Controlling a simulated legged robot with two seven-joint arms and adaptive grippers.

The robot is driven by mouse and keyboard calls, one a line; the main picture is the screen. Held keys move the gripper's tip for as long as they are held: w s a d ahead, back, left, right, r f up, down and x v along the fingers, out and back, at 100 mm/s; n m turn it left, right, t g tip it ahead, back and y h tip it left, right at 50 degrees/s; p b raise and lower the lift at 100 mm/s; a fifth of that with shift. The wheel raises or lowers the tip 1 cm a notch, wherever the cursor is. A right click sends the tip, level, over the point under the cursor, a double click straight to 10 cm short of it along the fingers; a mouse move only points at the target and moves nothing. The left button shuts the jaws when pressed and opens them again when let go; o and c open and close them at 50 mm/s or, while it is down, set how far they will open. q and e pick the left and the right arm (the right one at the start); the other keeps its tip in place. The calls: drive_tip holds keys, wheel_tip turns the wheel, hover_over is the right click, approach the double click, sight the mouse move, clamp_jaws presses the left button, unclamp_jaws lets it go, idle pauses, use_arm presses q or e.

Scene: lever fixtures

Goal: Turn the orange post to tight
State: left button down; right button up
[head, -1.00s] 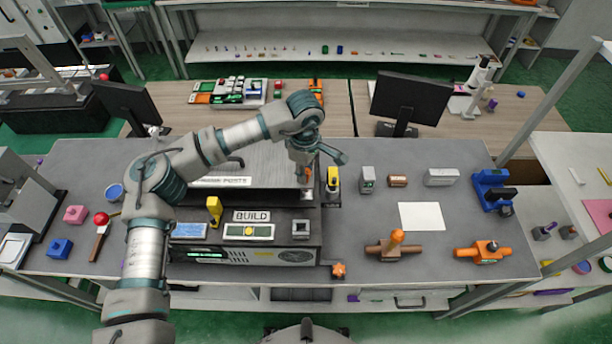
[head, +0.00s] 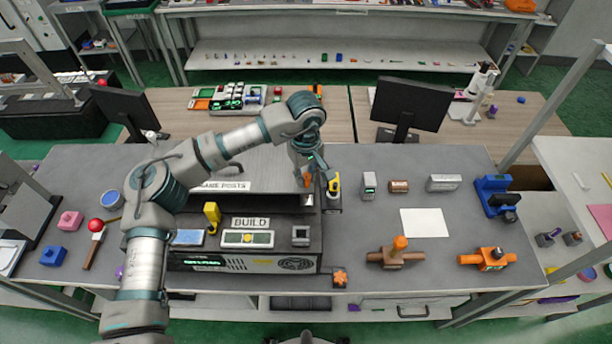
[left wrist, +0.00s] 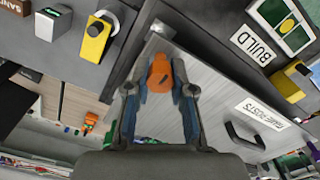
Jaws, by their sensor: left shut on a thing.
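The orange post (head: 308,180) stands at the right end of the grey machine with the panel lettered "GAME POSTS" (head: 222,186). My left gripper (head: 314,178) reaches down over it from the left and hides part of it. In the left wrist view the orange post (left wrist: 160,74) sits between the two fingers, and my left gripper (left wrist: 160,92) is shut on it. My right gripper is in neither view.
A yellow handle (head: 334,186) stands close to the right of the gripper; another yellow handle (head: 212,213) is near the BUILD sign (head: 250,222).

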use_arm(q)
drive_tip(key=shift+w+r, duration=0.15)
drive_tip(key=c, duration=1.1)
unclamp_jaws()
drive_tip(key=shift+o, duration=0.6)
drive_tip(key=shift+w+f, duration=0.1)
drive_tip(key=shift+f, duration=0.1)
drive_tip(key=shift+r, duration=0.1)
drive_tip(key=shift+r, duration=0.3)
wheel_tip(320, 180, up, 11)
